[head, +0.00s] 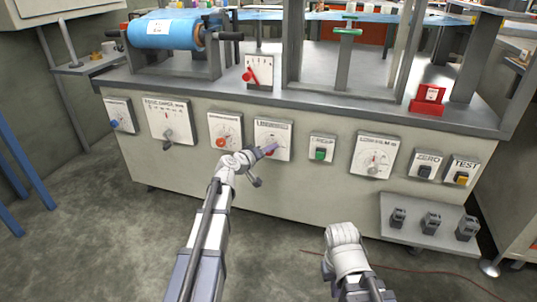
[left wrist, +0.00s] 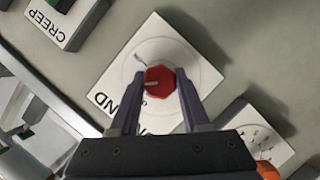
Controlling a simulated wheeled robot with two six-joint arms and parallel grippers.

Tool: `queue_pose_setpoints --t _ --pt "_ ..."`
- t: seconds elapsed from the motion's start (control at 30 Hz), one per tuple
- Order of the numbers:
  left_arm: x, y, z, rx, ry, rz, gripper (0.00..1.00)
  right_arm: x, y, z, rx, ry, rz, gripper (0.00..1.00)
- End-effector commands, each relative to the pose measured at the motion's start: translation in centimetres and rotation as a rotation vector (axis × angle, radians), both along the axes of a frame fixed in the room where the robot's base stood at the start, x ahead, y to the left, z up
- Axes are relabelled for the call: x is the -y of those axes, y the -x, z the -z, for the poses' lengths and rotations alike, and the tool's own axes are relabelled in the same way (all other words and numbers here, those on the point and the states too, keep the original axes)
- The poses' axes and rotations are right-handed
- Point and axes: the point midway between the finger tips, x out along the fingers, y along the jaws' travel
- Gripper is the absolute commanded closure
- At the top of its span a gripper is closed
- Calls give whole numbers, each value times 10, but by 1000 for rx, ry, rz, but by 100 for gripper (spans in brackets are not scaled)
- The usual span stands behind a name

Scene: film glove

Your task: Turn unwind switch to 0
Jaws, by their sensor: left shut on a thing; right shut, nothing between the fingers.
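The unwind switch is a red faceted knob on a white plate (head: 272,132) on the front of the grey machine. In the left wrist view the red knob (left wrist: 160,80) sits between the two fingers of my left gripper (left wrist: 158,98), which is shut on it. A pale mark on the knob points left in that view. The label is partly hidden behind a finger, with "ND" readable. In the head view my left gripper (head: 267,151) covers part of the knob. My right gripper (head: 342,240) is low in front of the machine, shut and empty, away from the switches.
ZERO (head: 426,166) and TEST (head: 464,171) buttons are further right, above a shelf (head: 425,238) with dark blocks. The floor in front is open.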

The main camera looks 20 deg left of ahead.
Motion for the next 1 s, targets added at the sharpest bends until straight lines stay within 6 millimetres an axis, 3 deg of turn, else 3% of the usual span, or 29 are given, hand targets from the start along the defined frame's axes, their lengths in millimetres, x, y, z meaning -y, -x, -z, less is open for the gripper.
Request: queue_pose_setpoints --t 0.6,1.0 --pt "-1 1 6 -21 543 3 100 0 0 45 2 -1 0 100" --pt "0 1 4 -28 732 3 100 0 0 59 2 -1 0 100"
